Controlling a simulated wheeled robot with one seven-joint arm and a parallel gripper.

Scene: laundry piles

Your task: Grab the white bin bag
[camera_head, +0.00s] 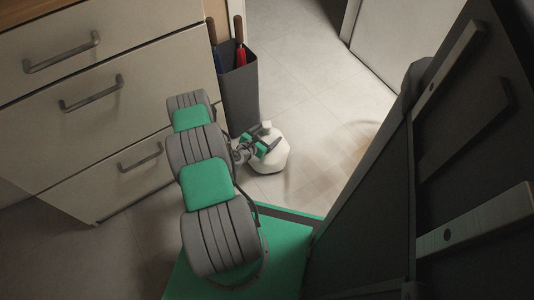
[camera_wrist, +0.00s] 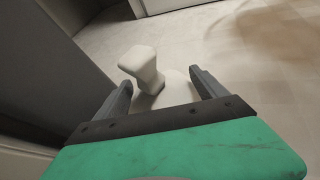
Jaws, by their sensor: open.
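The white bin bag (camera_head: 270,156) sits on the tiled floor in front of the dark bin. It is rounded with a narrow knotted top. In the wrist view the white bag (camera_wrist: 142,62) shows its flared top and neck between my two fingers, with its wider body lower and partly hidden behind my gripper. My gripper (camera_head: 262,146) is at the bag's upper part in the head view, and its fingers (camera_wrist: 160,88) are spread on either side of the neck in the wrist view. I cannot tell whether either finger touches the bag.
A large dark panel (camera_head: 440,170) with light bars fills the right side. Floor (camera_head: 330,110) to the bag's right is clear.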

